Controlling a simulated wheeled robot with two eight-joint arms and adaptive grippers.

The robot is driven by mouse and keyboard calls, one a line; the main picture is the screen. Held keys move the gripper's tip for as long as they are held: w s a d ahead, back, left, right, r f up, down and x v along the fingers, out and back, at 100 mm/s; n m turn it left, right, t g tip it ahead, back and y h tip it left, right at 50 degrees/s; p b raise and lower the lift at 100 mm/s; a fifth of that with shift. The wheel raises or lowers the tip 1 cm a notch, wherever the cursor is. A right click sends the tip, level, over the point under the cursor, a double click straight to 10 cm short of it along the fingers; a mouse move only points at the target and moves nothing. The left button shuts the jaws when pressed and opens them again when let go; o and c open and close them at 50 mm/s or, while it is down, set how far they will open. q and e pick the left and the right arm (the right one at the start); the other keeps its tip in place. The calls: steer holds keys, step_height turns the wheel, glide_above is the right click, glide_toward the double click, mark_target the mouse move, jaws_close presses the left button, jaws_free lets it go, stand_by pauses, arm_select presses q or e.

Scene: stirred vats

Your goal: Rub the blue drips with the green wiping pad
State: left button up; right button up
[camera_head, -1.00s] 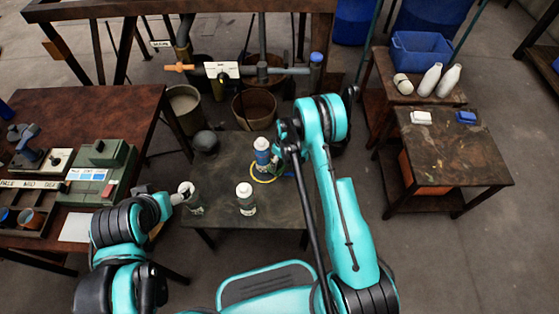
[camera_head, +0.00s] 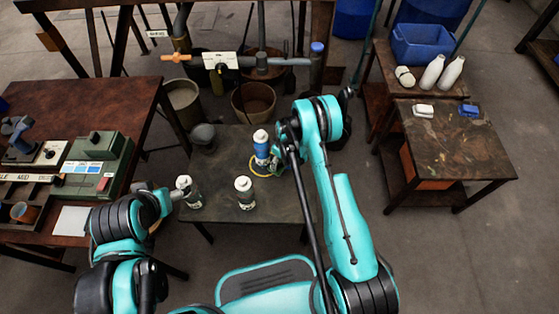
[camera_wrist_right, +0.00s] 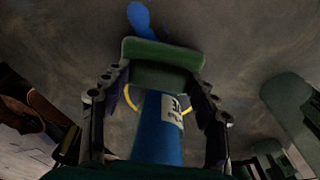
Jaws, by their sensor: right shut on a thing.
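My right gripper (camera_wrist_right: 160,78) is shut on the green wiping pad (camera_wrist_right: 160,52), which spans between its fingertips in the right wrist view. A blue drip (camera_wrist_right: 140,18) lies on the dark surface just beyond the pad's far edge, with a thin blue tail running to it. A blue bottle (camera_wrist_right: 160,128) with a white label fills the near space between the fingers in that view. In the head view this white-capped bottle (camera_head: 261,148) stands on the low table beside my right arm; the pad and drip are hidden there. My left gripper (camera_head: 172,195) is beside another white-capped bottle (camera_head: 185,187); its jaws are unclear.
A third bottle (camera_head: 244,190) stands on the low table (camera_head: 225,212). A yellow ring (camera_head: 258,172) lies by the blue bottle's base. Pipes and vats (camera_head: 253,100) stand behind.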

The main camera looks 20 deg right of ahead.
steer(key=shift+f, duration=0.95)
stand_by(0.4)
steer(key=shift+s+d+r, duration=0.1)
steer(key=shift+s+d, duration=0.2)
steer(key=shift+d, duration=0.65)
steer(key=shift+s+d, duration=0.25)
steer(key=shift+d, duration=0.65)
steer(key=shift+s+d, duration=0.3)
steer(key=shift+d, duration=0.6)
steer(key=shift+s+d, duration=0.25)
steer(key=shift+d, duration=0.65)
steer(key=shift+w+a, duration=0.35)
steer(key=shift+a, duration=0.9)
steer(key=shift+w+a, duration=0.4)
steer(key=shift+a, duration=0.85)
steer(key=shift+w+a, duration=0.35)
steer(key=shift+a, duration=0.9)
steer(key=shift+r+p, duration=1.35)
steer(key=shift+r, duration=1.4)
steer(key=shift+d+r, duration=0.1)
steer(key=shift+r, duration=0.05)
